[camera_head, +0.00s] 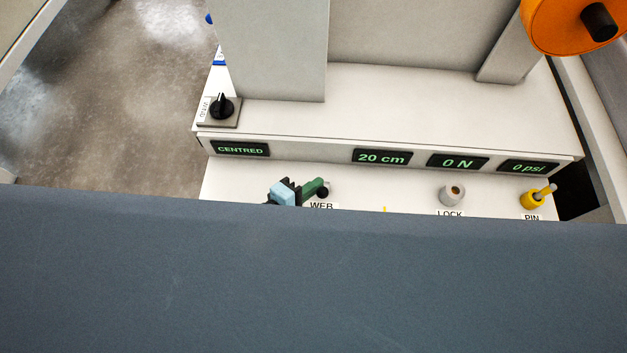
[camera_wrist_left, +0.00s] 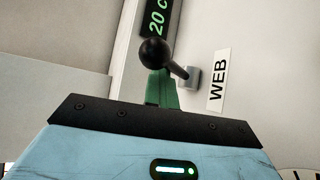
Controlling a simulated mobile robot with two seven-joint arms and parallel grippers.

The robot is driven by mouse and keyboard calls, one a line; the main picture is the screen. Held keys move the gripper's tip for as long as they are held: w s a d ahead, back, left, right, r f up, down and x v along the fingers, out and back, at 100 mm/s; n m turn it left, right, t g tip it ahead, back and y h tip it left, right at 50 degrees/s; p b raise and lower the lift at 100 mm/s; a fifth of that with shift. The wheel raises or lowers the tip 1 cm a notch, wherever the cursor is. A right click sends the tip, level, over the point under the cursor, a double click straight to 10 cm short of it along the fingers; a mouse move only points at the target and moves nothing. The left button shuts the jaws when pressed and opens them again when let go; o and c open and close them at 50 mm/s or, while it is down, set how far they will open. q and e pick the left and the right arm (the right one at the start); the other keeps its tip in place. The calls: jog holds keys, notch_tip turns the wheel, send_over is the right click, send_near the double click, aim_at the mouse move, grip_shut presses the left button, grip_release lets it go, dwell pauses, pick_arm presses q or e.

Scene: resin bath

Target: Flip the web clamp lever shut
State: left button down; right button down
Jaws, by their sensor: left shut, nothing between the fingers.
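The web clamp lever (camera_head: 323,192) shows in the head view as a black ball beside the WEB label, on the white panel. In the left wrist view the black knob (camera_wrist_left: 155,52) sits on a short dark stem that comes from a grey block (camera_wrist_left: 191,77). My left gripper (camera_head: 317,184) has a light blue body and green fingers. The fingers are shut, with nothing between them. In the left wrist view the fingertips (camera_wrist_left: 158,73) are right by the knob, which partly overlaps them; I cannot tell if they touch. My right gripper is not in view.
A large blue-grey surface (camera_head: 310,275) hides the lower head view. To the right on the panel are a grey LOCK knob (camera_head: 452,195) and a yellow PIN part (camera_head: 533,198). Displays (camera_head: 381,157) line the ledge above. A black dial (camera_head: 222,107) is at the left.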

pick_arm(q)
jog(key=shift+s+d+f, duration=0.1)
jog(key=shift+s+f, duration=0.45)
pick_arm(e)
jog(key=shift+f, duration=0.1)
pick_arm(q)
jog(key=shift+s+f, duration=0.1)
jog(key=shift+f, duration=0.05)
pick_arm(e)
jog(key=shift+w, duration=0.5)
pick_arm(q)
jog(key=v, duration=0.4)
jog(key=r+v, duration=0.1)
jog(key=v, duration=0.1)
jog(key=shift+a+r, duration=0.1)
jog(key=shift+a, duration=0.2)
jog(key=shift+s+a+r, duration=0.15)
jog(key=shift+a+r, duration=0.15)
jog(key=shift+a, duration=0.05)
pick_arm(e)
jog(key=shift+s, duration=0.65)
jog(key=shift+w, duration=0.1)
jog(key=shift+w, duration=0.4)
